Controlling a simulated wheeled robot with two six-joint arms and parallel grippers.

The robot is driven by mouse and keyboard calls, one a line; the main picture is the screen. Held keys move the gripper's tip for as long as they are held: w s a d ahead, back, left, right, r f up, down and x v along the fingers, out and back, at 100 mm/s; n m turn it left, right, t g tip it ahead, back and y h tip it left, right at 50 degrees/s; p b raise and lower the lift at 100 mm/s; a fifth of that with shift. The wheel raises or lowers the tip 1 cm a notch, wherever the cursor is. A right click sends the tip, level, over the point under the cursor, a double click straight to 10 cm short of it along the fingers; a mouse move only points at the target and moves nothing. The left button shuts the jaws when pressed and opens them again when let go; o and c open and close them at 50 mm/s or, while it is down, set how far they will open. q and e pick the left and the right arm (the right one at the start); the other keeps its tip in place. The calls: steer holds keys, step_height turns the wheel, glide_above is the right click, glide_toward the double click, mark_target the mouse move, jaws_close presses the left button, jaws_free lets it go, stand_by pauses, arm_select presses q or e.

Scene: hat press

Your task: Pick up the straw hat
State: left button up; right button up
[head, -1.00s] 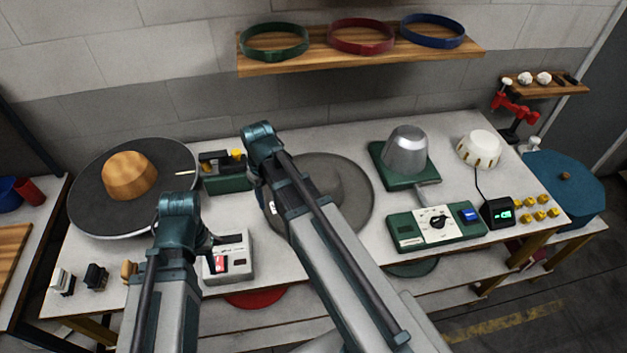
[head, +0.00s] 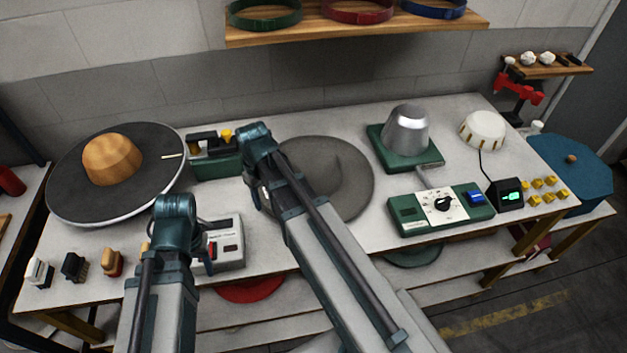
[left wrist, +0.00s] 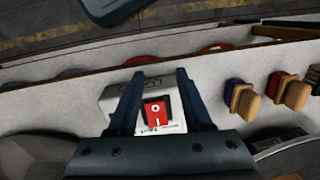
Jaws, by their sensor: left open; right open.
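No hat that is clearly straw shows in these frames. A grey wide-brimmed hat (head: 345,192) lies on the worktable (head: 330,120), partly hidden behind my right arm. A tan wooden, crown-shaped block (head: 112,160) sits on a dark round disc (head: 72,188) at the left. My left gripper is open in the left wrist view (left wrist: 160,74), with its fingers over a white box (left wrist: 118,92) with a red switch; nothing is between them. My right gripper's fingers are hidden behind my right arm.
A grey metal dome (head: 406,130) on a green base and a green control box (head: 440,207) stand at the right. Several brushes (head: 72,267) line the left front edge. A shelf with bands (head: 360,28) hangs above. A red round item (head: 250,289) sits below the tabletop.

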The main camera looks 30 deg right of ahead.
mark_target(268, 209)
steer(key=shift+f, duration=0.1)
steer(key=f+b, duration=0.5)
steer(key=shift+w+d, duration=0.25)
steer(key=shift+w, duration=0.05)
jaws_close()
